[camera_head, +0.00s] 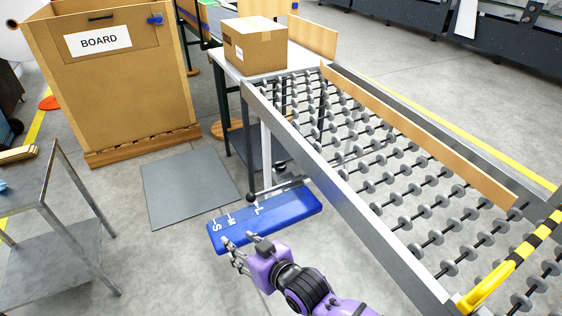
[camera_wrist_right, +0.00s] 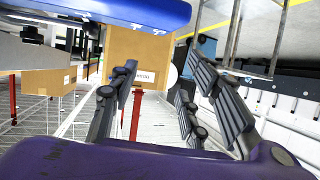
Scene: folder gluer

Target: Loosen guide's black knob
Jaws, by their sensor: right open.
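A blue plate marked S, M and L (camera_head: 285,211) juts out beside the roller conveyor, at the lower middle of the head view. A small black knob (camera_head: 250,198) shows at its far edge by the L mark, at the end of a thin rod. A second dark knob (camera_head: 280,167) shows farther back, near the conveyor's side. I cannot tell which knob belongs to the guide. My purple right gripper (camera_head: 243,243) is open and empty at the plate's near edge, by the S mark. In the right wrist view the open fingers (camera_wrist_right: 165,75) have nothing between them, and a blue surface (camera_wrist_right: 130,10) crosses the top.
The roller conveyor (camera_head: 300,143) with its wooden guide board (camera_head: 420,135) fills the right. A cardboard box (camera_head: 255,48) stands at its far end. A BOARD crate (camera_head: 110,90) and grey mat (camera_head: 190,185) lie left. A metal cart (camera_head: 40,190) stands far left.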

